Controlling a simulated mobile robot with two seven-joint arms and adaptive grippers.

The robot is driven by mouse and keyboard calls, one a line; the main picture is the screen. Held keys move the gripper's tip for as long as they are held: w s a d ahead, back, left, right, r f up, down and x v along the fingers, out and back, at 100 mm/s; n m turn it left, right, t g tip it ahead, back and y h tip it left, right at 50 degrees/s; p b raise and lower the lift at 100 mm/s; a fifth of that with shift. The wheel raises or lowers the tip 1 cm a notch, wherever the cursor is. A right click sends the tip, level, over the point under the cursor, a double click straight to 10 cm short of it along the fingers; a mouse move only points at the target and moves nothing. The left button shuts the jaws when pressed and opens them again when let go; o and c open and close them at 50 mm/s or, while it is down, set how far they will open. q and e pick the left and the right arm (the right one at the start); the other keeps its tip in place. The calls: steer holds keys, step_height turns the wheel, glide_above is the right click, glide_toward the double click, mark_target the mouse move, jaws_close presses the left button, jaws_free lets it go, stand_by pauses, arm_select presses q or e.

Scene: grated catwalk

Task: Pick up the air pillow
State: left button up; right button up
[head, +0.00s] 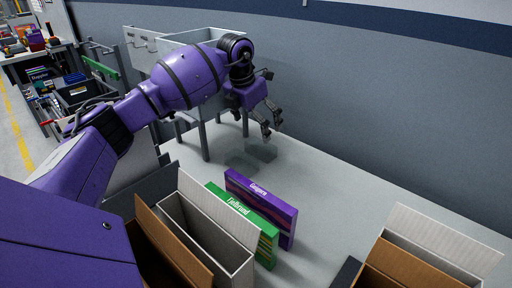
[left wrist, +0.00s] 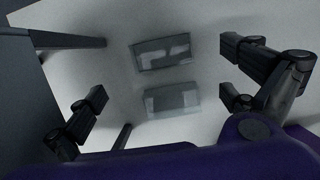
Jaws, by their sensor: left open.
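Two clear, greyish pillow-like pieces lie on the pale floor, one at the top (left wrist: 162,53) and one lower (left wrist: 172,98) in the left wrist view. I cannot tell whether they are two air pillows or two chambers of one. In the head view they show as faint see-through patches, one nearer the wall (head: 262,151) and one closer to me (head: 240,166). My left gripper (head: 271,124) hangs above them, apart from them, fingers pointing down. My right gripper is not in view.
A grey table-like frame (head: 205,140) stands left of the pieces. Purple (head: 262,205) and green (head: 240,225) boxes stand upright nearer me. Open cartons sit at front left (head: 205,232) and front right (head: 440,262). A grey wall (head: 400,130) runs behind. Floor right of the pieces is clear.

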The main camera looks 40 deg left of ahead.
mark_target(261, 144)
arm_select(q)
steer(key=x, duration=0.7)
steer(key=shift+w+d+p, duration=0.25)
steer(key=shift+p, duration=0.05)
steer(key=c, duration=0.7)
